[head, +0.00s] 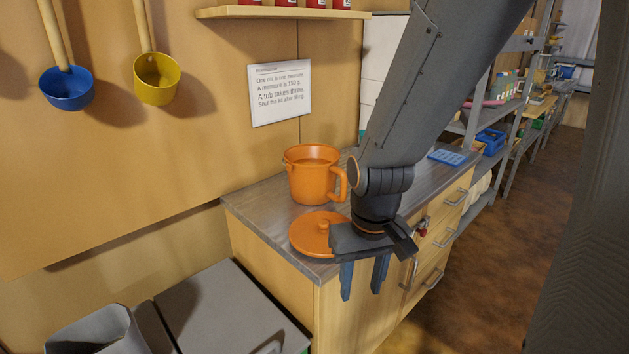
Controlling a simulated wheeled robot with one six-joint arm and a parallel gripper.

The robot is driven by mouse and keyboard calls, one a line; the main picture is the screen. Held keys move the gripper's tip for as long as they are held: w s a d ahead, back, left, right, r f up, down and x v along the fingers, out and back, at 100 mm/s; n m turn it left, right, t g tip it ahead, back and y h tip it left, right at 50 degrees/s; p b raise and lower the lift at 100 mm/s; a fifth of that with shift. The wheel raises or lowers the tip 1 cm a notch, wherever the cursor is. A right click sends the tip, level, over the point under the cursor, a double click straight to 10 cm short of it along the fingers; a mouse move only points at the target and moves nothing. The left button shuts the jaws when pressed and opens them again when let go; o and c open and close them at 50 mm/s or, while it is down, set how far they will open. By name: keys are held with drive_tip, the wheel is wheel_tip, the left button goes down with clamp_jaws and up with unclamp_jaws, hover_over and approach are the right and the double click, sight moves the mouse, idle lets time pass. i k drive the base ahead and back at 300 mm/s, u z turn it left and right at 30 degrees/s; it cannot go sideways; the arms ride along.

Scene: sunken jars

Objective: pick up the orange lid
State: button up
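The orange lid (307,236) lies flat on the grey countertop (262,203), near its front corner. It is round with a small knob on top. Its right edge is partly hidden by my gripper. An orange pot (311,181) with a side handle stands upright behind the lid and has something in it. My gripper (362,290) points down in front of the counter, to the right of the lid. Its two blue fingers are apart with nothing seen between them. The fingertips hang lower than the countertop in the picture, over the cabinet front.
A blue tray (447,157) lies on the far counter end. Drawers with handles (432,281) are under the counter. Grey bins (228,308) stand at the lower left. Blue (67,88) and yellow (157,79) ladles hang on the wall. Open floor (500,260) lies to the right.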

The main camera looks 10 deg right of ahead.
sight(308, 233)
drive_tip(key=z, duration=2.05)
drive_tip(key=i, duration=1)
drive_tip(key=u, duration=3.05)
